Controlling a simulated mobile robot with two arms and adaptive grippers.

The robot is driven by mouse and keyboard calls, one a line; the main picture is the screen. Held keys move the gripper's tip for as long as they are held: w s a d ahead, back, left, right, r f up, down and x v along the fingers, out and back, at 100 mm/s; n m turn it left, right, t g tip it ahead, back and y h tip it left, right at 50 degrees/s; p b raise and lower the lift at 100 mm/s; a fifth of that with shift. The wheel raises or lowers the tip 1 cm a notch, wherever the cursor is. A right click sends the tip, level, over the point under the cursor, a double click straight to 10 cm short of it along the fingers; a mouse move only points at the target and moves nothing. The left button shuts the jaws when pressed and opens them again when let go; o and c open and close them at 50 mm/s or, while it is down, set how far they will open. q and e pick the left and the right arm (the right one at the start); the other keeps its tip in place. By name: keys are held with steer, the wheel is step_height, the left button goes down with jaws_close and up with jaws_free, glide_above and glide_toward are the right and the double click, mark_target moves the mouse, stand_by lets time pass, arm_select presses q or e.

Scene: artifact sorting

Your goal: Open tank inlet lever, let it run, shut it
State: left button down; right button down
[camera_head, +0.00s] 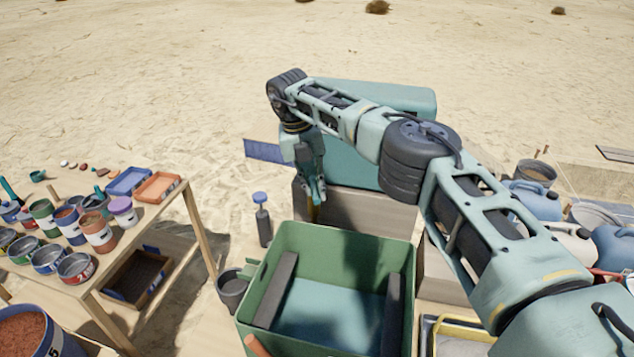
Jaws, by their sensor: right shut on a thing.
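The teal tank (352,160) stands on a pale block behind the green open bin, partly covered by my right arm. My right gripper (314,190) points down at the tank's front left side, above the bin's far edge. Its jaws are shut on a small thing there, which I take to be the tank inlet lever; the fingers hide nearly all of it. A short yellowish piece (313,213) shows just below the fingertips. The lever's angle and any water flow cannot be made out. The green bin (258,278) has a pale blue floor and dark bars along its sides. My left gripper is out of view.
A wooden table (150,222) with several numbered paint cans and trays stands at left. A dark bucket (232,290) and a blue-topped post (263,222) stand left of the bin. Blue jugs (537,203) crowd the right. Open sand lies beyond.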

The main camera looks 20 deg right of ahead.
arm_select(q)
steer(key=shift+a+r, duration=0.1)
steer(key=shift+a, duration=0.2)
arm_select(e)
steer(key=shift+w+a+r+m, duration=0.2)
steer(key=shift+a+m, duration=0.1)
steer(key=shift+m, duration=0.2)
steer(key=shift+w, duration=0.1)
steer(key=c, duration=1.9)
jaws_free()
steer(key=shift+c, duration=0.2)
steer(key=shift+o, duration=1)
steer(key=shift+f, duration=0.1)
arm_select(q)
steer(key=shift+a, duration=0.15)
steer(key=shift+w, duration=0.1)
arm_select(e)
step_height(320, 180, up, 10)
